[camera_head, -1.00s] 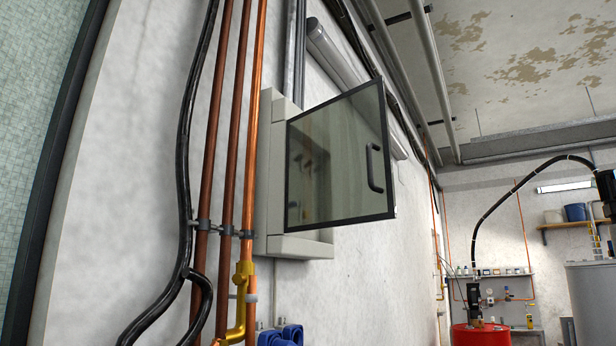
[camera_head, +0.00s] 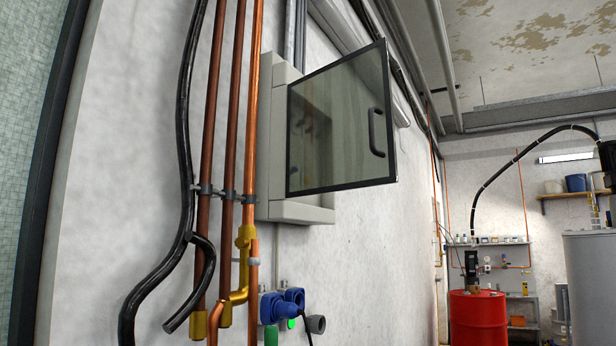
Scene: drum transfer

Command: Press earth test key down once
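A grey wall cabinet (camera_head: 298,211) hangs on the white wall, with a dark-framed glass door (camera_head: 342,125) swung open toward me. The door has a black handle (camera_head: 376,132). Some dark shapes show faintly through the glass, too dim to make out. I cannot identify an earth test key in this view. Neither of my grippers is in view.
Copper pipes (camera_head: 229,130) and a black cable (camera_head: 183,120) run down the wall left of the cabinet. Blue sockets (camera_head: 283,304) sit on the wall below it. A red drum (camera_head: 478,320) and a shelf (camera_head: 488,243) stand far back at the right.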

